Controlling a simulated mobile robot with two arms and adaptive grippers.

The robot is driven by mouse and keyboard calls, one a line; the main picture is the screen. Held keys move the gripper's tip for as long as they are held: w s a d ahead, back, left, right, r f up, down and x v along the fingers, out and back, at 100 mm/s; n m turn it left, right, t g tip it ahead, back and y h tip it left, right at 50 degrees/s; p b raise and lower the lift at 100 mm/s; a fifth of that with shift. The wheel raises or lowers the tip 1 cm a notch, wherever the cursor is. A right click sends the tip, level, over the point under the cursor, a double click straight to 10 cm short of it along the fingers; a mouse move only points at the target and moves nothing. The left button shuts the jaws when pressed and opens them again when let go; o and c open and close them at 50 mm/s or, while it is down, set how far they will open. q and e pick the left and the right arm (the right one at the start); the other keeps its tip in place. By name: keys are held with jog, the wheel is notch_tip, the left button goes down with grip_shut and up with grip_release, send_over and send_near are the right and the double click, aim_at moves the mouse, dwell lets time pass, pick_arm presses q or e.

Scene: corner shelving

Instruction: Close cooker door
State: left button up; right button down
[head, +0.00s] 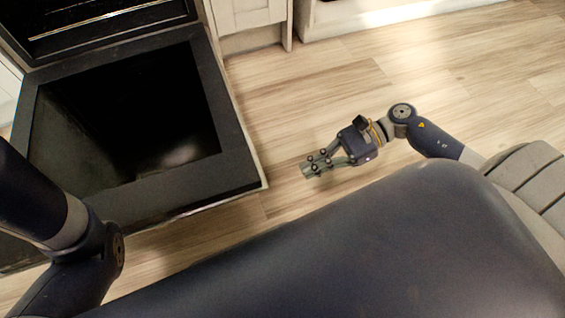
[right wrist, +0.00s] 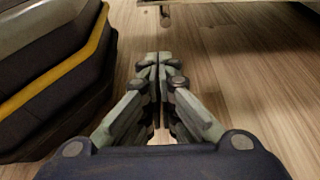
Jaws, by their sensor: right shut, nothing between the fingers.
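The cooker door (head: 235,165) hangs open in the left of the head view, folded down with its dark glass inner face up. The cooker's open cavity (head: 100,30) shows behind it at the top left, with a metal rack edge. My right gripper (head: 308,170) is to the right of the door, apart from it, over the wood floor. Its fingers are shut and empty, and they also show closed together in the right wrist view (right wrist: 158,60). My left arm comes in at the left edge, in front of the door's near left part; its gripper is out of view.
Pale cabinets (head: 250,20) stand beside the cooker at the top. The wood floor (head: 420,80) is clear to the right of the door. In the right wrist view, my dark body with a yellow stripe is close at the left.

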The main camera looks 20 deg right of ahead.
jog(key=s+b+x, duration=0.1)
jog(key=b+x, duration=0.5)
jog(key=x, duration=0.4)
jog(key=r, duration=0.2)
jog(key=w+r+b, duration=0.1)
jog(key=r, duration=0.1)
